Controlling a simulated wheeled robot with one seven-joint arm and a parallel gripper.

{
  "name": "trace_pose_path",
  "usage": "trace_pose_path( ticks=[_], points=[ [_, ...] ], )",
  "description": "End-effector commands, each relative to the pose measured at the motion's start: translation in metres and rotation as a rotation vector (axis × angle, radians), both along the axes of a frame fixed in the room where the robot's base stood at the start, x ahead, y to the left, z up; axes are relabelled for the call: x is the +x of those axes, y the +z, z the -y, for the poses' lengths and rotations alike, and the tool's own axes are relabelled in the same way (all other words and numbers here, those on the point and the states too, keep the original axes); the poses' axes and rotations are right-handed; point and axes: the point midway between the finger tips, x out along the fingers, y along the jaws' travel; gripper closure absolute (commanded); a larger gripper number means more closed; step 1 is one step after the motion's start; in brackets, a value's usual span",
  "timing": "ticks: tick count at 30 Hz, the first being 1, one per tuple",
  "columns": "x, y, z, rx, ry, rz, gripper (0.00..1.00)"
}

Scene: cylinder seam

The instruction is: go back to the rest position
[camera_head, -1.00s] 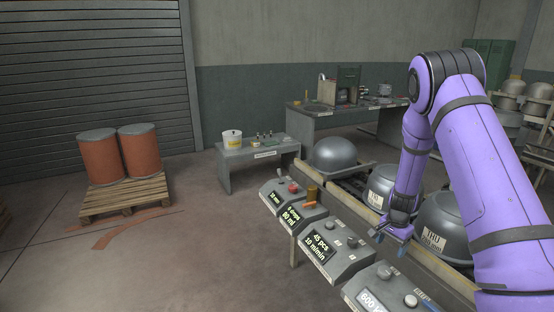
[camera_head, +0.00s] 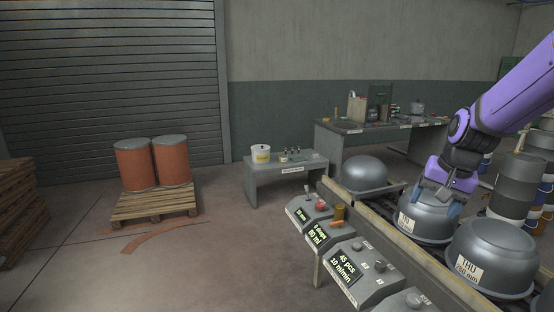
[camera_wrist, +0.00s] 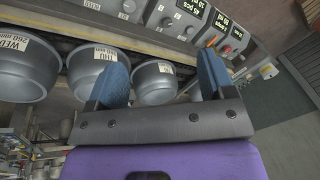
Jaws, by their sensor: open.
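My gripper (camera_head: 436,198) is open, with its blue-padded fingers apart, and it shows in front of or above the middle grey metal dome (camera_head: 423,222) in the head view. I cannot tell whether it touches that dome. In the wrist view the two blue fingers (camera_wrist: 162,78) stand wide apart with nothing gripped between them; a grey rounded vessel (camera_wrist: 154,82) shows beyond them. My purple arm reaches in from the upper right of the head view.
A small table (camera_head: 287,171), a workbench (camera_head: 360,134), orange drums (camera_head: 135,165) on a pallet and dark drums (camera_head: 515,185) stand around.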

Motion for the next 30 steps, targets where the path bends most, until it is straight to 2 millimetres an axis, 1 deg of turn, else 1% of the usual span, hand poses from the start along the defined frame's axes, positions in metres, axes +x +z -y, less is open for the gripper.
trace_pose_path(
  ticks=[1, 6, 9, 15, 21, 24, 27, 30],
  points=[
    [-0.012, 0.013, -0.005, -0.007, 0.029, 0.019, 0.24],
    [-0.053, 0.046, -0.018, -0.039, 0.123, 0.066, 0.24],
    [-0.078, 0.062, -0.025, -0.062, 0.179, 0.094, 0.24],
    [-0.131, 0.086, -0.035, -0.118, 0.282, 0.145, 0.24],
    [-0.182, 0.099, -0.042, -0.184, 0.377, 0.195, 0.24],
    [-0.203, 0.101, -0.044, -0.216, 0.415, 0.215, 0.24],
    [-0.219, 0.102, -0.045, -0.240, 0.443, 0.227, 0.24],
    [-0.229, 0.101, -0.046, -0.256, 0.459, 0.235, 0.24]
  ],
)
